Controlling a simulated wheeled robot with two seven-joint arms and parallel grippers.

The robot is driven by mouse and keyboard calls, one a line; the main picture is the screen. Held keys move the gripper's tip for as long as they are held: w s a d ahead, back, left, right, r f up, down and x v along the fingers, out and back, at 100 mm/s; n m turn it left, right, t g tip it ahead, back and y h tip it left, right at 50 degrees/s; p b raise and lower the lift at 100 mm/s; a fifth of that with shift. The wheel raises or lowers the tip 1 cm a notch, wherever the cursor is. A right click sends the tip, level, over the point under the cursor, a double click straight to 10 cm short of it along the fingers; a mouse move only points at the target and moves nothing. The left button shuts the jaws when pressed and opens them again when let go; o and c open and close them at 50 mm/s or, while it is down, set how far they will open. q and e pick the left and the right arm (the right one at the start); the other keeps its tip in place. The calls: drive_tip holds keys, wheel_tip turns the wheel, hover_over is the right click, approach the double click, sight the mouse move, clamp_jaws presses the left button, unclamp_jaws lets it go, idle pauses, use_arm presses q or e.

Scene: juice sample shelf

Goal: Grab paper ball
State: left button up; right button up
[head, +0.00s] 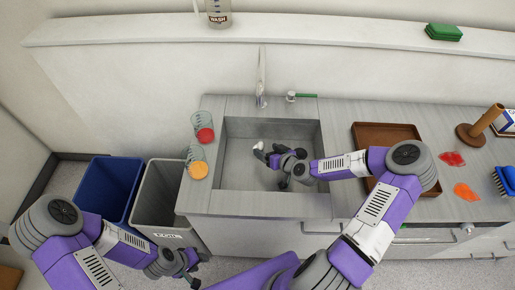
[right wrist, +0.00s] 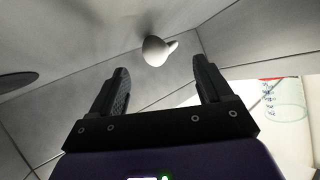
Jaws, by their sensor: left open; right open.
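A small white rounded thing (head: 258,146), which looks like the paper ball, is in the grey sink (head: 232,170). In the right wrist view the white thing (right wrist: 155,51) has a small point sticking out to one side. It lies beyond the fingertips, roughly between their lines, and apart from them. My right gripper (head: 266,158) is open and empty inside the sink, close to the white thing; its open fingers also show in the right wrist view (right wrist: 161,75). My left gripper (head: 194,270) is low at the front left, away from the sink, by the bins.
Glasses with red (head: 205,135) and orange (head: 199,170) contents stand at the sink's left edge. A faucet (head: 262,80) rises behind the sink. A brown tray (head: 385,128) lies right of it, with red and orange spills beyond. Blue (head: 107,182) and grey (head: 158,193) bins stand left.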

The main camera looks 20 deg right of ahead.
sight(261, 147)
drive_tip(key=x, duration=0.4)
drive_tip(key=shift+w+a+f+b, duration=0.15)
drive_tip(key=shift+w+b, duration=0.15)
drive_tip(key=shift+b, duration=0.1)
